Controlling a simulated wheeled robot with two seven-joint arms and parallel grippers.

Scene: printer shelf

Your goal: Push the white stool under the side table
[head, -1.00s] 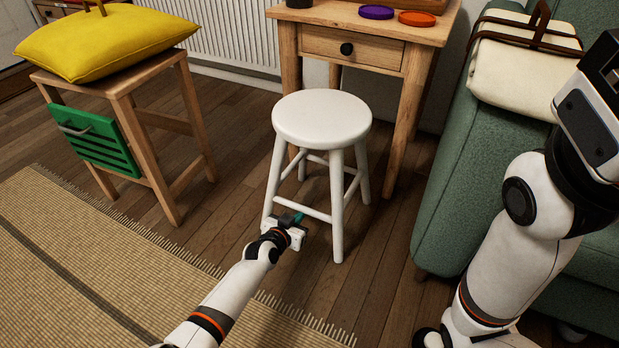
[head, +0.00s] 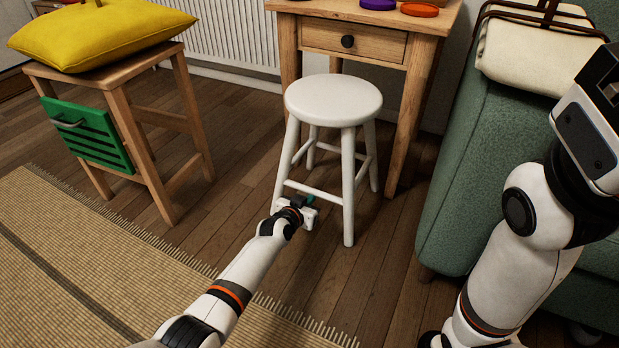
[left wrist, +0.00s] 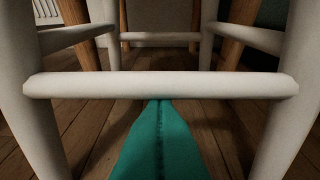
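The white stool (head: 334,100) stands upright on the wood floor, in front of the wooden side table (head: 382,50) and a little left of its middle. In the head view its seat overlaps the table's front. My left gripper (head: 309,203) is low at the stool's near side, by the front rung. In the left wrist view the front rung (left wrist: 160,86) crosses close ahead, and the teal fingers (left wrist: 160,140) lie together, their tips at or just below it. Contact cannot be told for sure.
A green sofa (head: 460,190) with a cream cushion stands right of the table. A wooden stand (head: 150,165) with a yellow cushion (head: 100,35) is at the left. A woven rug (head: 90,260) covers the floor at near left. Bare floor lies around the stool.

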